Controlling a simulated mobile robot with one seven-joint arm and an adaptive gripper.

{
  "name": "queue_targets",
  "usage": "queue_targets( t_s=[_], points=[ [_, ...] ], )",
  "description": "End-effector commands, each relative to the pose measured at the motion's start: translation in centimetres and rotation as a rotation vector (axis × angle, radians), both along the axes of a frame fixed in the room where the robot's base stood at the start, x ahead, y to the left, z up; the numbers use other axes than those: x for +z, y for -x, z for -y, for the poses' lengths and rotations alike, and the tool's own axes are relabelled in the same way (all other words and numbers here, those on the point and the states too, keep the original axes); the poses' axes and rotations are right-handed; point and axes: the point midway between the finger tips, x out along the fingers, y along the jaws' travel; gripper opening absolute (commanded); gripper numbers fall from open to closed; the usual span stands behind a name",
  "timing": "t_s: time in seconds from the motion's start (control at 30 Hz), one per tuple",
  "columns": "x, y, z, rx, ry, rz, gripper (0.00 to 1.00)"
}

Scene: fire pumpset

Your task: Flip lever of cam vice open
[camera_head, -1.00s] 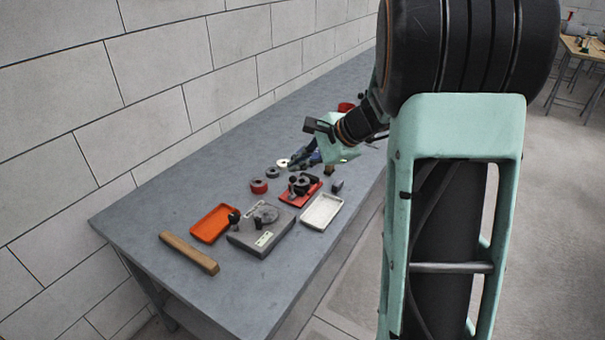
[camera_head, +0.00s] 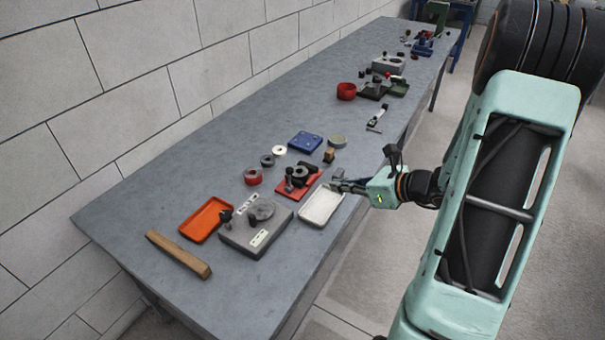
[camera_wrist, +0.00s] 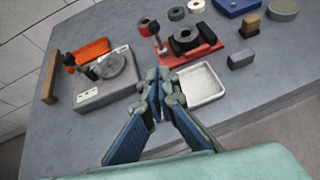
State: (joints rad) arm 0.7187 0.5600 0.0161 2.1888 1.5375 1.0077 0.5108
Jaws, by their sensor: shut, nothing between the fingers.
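Two bench fixtures could be the cam vice, and I cannot tell surely which. The red-based fixture (camera_head: 284,194) carries dark blocks, a ring-like part and an upright lever (camera_wrist: 158,42) with a rounded knob. It also shows in the wrist view (camera_wrist: 205,52). The grey fixture (camera_head: 246,239) has a round disc on top and a short dark-knobbed lever (camera_head: 226,216); it also shows in the wrist view (camera_wrist: 92,98). My gripper (camera_head: 337,183) is shut and empty, right of the red fixture near the white tray. In the wrist view its fingertips (camera_wrist: 163,76) appear just below the red fixture, apparently apart from it.
A white tray (camera_head: 312,220) lies at the bench's front edge, beside my gripper. An orange tray (camera_head: 205,220), a wooden bar (camera_head: 180,255), rings and a blue plate (camera_head: 305,142) lie around. More fixtures stand at the far end. The bench's left rear is clear.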

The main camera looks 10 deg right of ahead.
Motion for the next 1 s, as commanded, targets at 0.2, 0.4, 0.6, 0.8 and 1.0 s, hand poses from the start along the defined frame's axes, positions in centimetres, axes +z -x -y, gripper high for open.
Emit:
queue_targets(
  t_s=[0.2,0.4,0.6,0.8,1.0],
  points=[
    [0.0,0.0,0.0,0.002,0.002,0.001,0.0],
    [-0.7,-1.0,-0.9,0.005,0.002,0.002,0.0],
    [-2.7,-3.7,-3.0,0.006,0.001,0.0,0.0],
    [-4.8,-6.6,-5.3,0.006,0.001,-0.001,0.0],
    [-4.1,-9.0,-6.9,0.005,0.005,0.002,0.0]
  ],
)
